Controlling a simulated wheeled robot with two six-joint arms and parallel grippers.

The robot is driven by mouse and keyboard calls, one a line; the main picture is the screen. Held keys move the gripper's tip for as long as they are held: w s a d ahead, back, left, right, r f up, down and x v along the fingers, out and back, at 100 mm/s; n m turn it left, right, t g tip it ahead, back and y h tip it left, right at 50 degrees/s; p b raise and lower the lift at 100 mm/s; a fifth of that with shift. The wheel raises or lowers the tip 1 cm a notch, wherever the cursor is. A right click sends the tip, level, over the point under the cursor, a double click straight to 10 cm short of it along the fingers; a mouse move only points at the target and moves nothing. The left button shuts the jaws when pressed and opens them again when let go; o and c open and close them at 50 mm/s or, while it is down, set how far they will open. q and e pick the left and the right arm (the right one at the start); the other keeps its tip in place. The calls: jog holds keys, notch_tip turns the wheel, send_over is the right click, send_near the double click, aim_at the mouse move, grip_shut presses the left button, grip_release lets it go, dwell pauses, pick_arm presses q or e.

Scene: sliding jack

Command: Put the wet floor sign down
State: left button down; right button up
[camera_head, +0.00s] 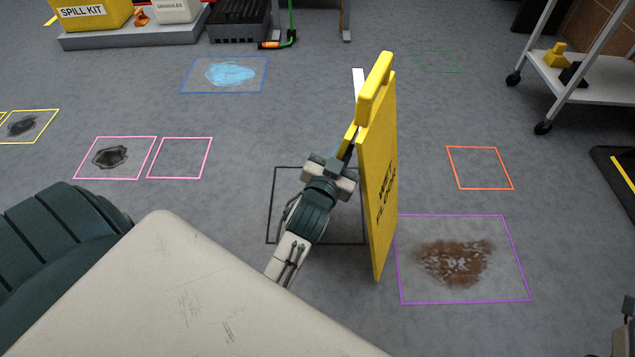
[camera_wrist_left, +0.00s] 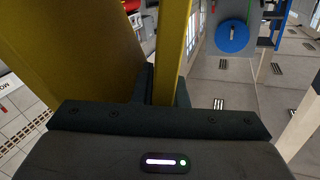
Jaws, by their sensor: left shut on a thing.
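In the left wrist view, the sign (camera_wrist_left: 75,50) shows as a broad yellow panel and a narrow strip running between the fingers of my left gripper (camera_wrist_left: 163,88). Whether its lower edge touches the floor cannot be told. A black floor outline (camera_head: 269,215) lies below and left of the sign, partly hidden by my arm. My right gripper's fingers are not visible.
A purple outline (camera_head: 450,215) with a brown spill (camera_head: 453,262) lies right of the sign. An empty orange outline (camera_head: 480,147) is beyond it. A blue puddle (camera_head: 230,74) and pink outlines (camera_head: 180,137) lie left. A white cart (camera_head: 590,85) stands at the right.

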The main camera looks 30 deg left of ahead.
pick_arm(q)
jog(key=s+a+n+g+y+p, duration=0.2)
jog(key=s+a+n+y+p, duration=0.15)
jog(key=s+a+y, duration=0.4)
jog(key=w+a+f+b, duration=0.1)
jog(key=w+a, duration=0.3)
jog(key=w, duration=0.4)
jog(key=w+a+f+h+b, duration=0.1)
jog(key=w+a+f, duration=0.3)
jog(key=w, duration=0.3)
jog(key=shift+w+a+n+b, duration=0.25)
jog(key=shift+w+n+b, duration=0.1)
jog(key=shift+n, duration=0.1)
jog(key=c, duration=1.6)
grip_release()
jog(key=shift+s+g, duration=0.1)
jog(key=shift+g, duration=0.2)
jog(key=shift+o, duration=0.7)
